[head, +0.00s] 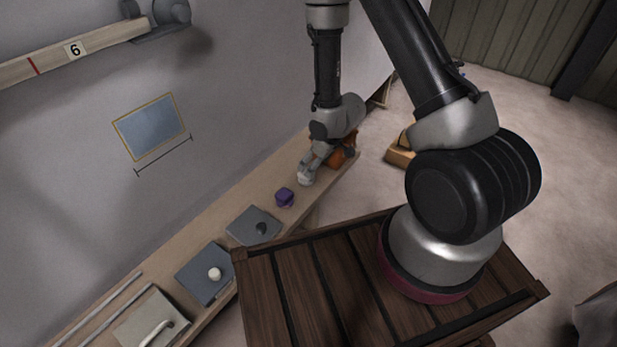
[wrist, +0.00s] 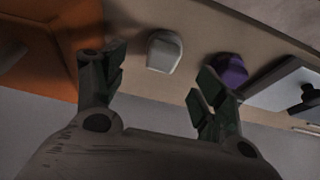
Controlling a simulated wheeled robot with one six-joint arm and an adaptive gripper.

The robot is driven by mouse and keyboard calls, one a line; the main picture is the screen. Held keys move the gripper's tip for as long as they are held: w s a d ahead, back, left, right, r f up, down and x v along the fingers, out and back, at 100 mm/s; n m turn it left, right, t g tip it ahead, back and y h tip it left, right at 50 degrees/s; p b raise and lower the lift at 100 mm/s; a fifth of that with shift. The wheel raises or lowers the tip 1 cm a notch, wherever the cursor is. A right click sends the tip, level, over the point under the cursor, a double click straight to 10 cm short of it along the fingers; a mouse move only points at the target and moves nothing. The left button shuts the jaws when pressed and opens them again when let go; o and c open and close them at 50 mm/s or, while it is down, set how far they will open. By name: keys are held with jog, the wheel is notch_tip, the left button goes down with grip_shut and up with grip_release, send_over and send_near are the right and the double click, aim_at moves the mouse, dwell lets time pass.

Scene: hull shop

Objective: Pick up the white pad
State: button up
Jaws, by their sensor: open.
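The white pad (wrist: 164,52) is a small pale block with rounded edges on the wooden shelf, seen in the wrist view. My gripper (wrist: 152,74) is open, with its dark fingers spread to the left and right below the pad in the picture. The pad shows beyond the gap between the fingers, and neither finger appears to touch it. In the head view my gripper (head: 312,165) is low over the far part of the shelf. A pale shape shows at its tip there, and I cannot clearly separate pad from fingers.
A purple block (head: 285,197) sits beside the pad, close to the right finger in the wrist view (wrist: 232,68). An orange object (head: 343,157) stands on the other side. Grey plates with knobs (head: 205,284) lie farther along the shelf (head: 190,240), which runs against the wall.

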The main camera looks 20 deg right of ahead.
jog(key=x, duration=0.7)
jog(key=shift+a+f, duration=0.1)
jog(key=shift+a, duration=0.1)
jog(key=c, duration=1)
jog(key=shift+c, duration=0.2)
notch_tip(320, 180, up, 10)
jog(key=shift+s+r, duration=0.1)
jog(key=o, duration=0.3)
jog(key=shift+c, duration=0.9)
